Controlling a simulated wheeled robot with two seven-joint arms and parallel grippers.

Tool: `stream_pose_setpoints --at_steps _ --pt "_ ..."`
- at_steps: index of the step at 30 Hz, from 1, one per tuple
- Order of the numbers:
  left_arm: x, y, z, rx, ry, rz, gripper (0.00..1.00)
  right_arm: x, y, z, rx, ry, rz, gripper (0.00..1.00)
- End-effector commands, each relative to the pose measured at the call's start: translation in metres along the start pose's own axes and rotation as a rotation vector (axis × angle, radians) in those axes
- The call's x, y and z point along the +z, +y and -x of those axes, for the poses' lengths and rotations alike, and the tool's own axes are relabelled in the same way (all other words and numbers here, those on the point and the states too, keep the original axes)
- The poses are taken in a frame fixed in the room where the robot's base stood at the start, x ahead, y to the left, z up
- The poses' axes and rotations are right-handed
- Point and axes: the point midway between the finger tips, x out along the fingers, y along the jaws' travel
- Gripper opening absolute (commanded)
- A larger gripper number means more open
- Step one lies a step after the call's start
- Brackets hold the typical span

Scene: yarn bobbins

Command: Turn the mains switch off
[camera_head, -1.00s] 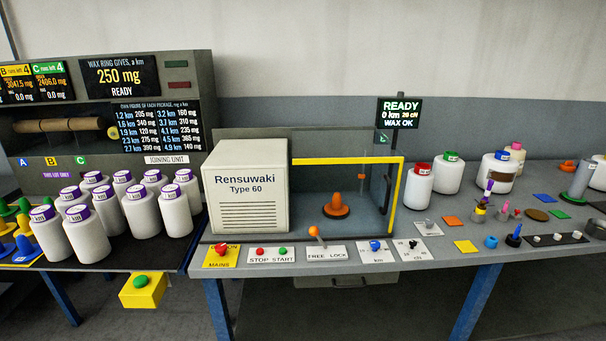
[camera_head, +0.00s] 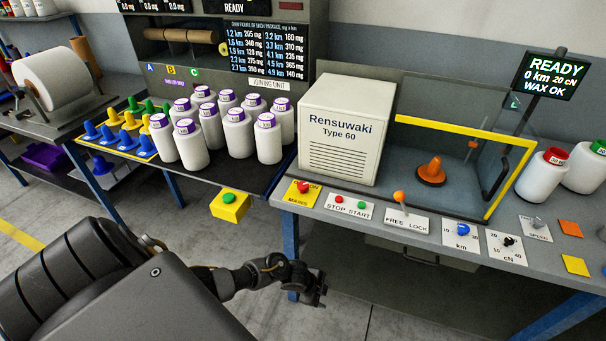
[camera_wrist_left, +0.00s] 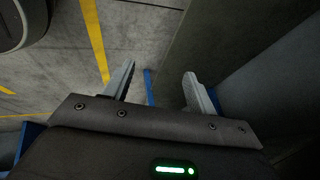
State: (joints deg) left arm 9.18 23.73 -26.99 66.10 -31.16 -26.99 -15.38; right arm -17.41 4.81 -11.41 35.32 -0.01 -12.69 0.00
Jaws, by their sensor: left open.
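The mains switch (camera_head: 303,187) is a red knob on a yellow plate marked MAINS (camera_head: 299,196), at the left front edge of the bench in the head view. My left gripper (camera_head: 322,290) is below the bench's front edge, lower than the switch and apart from it. In the left wrist view the two fingers (camera_wrist_left: 158,88) stand apart with nothing between them. The switch does not show in the wrist view. My right gripper is in neither view.
The Rensuwaki box (camera_head: 346,128) stands behind the switch. Right of the switch are the stop/start plate (camera_head: 348,206) and the free/lock lever (camera_head: 400,198). A yellow box with a green button (camera_head: 229,206) hangs left. Floor (camera_head: 350,322) is open below.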

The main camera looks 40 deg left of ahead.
Motion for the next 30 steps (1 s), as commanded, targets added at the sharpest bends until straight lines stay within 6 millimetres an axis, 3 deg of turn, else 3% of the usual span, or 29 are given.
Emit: stream_pose_setpoints --at_steps 1,3,6,9,15,21,25,30 --pt "-0.033 -0.05 0.043 -0.019 0.015 -0.185 0.57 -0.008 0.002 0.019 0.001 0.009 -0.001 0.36" --pt "-0.067 -0.095 0.091 -0.025 0.008 -0.452 0.57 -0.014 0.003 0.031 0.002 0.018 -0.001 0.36" --pt "-0.097 -0.141 0.161 -0.032 -0.05 -0.816 0.57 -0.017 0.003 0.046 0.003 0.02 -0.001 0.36" --pt "-0.106 -0.17 0.215 -0.027 -0.132 -1.095 0.57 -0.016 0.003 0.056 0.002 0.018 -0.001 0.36" --pt "-0.072 -0.221 0.286 0.079 -0.277 -1.409 0.57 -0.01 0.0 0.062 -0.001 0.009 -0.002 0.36" --pt "-0.035 -0.254 0.35 0.208 -0.386 -1.58 0.57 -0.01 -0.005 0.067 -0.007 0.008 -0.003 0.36" --pt "-0.024 -0.259 0.367 0.25 -0.411 -1.618 0.57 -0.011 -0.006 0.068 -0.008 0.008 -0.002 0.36" --pt "-0.021 -0.259 0.366 0.257 -0.413 -1.622 0.57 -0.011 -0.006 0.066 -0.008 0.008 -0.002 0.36"
